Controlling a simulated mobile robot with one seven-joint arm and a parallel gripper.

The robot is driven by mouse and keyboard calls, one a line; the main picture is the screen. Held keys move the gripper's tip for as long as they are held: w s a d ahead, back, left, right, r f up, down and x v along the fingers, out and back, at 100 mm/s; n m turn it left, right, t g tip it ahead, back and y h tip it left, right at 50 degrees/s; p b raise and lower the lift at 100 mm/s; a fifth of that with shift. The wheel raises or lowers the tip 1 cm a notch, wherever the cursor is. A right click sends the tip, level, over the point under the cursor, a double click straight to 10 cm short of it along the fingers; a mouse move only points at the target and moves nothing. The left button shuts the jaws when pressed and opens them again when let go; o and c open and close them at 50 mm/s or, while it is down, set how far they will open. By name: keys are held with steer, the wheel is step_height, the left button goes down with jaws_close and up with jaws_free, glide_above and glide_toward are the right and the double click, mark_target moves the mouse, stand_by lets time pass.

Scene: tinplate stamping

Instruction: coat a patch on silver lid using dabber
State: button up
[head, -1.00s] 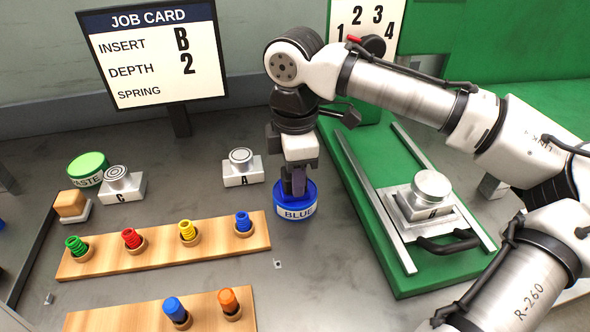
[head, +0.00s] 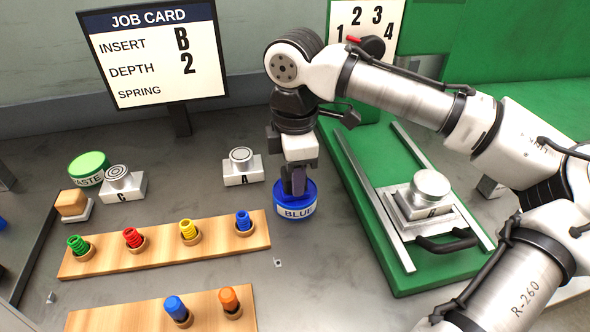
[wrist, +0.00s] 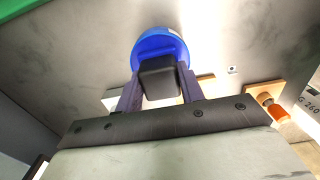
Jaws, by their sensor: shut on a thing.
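My gripper (head: 293,183) points down over the blue pot (head: 296,212), which is labelled BLUE and stands left of the green press bed. In the wrist view my gripper (wrist: 160,88) is shut on a dark block, which I take to be the dabber (wrist: 160,77). The blue pot (wrist: 158,43) lies right beyond the dabber. The dabber's lower end is hidden, so I cannot tell whether it touches the blue. I cannot pick out a silver lid with certainty.
A green bed (head: 440,270) with rails and a silver round-topped block (head: 430,188) lies right. Blocks A (head: 242,170) and C (head: 122,185), a green-topped pot (head: 88,168), a tan sponge (head: 72,203) and wooden racks (head: 165,252) with coloured springs lie left.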

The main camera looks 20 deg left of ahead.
step_height(320, 180, up, 7)
steer(key=p, duration=0.7)
steer(key=shift+p, duration=0.3)
steer(key=shift+s+f, duration=0.1)
stand_by(0.7)
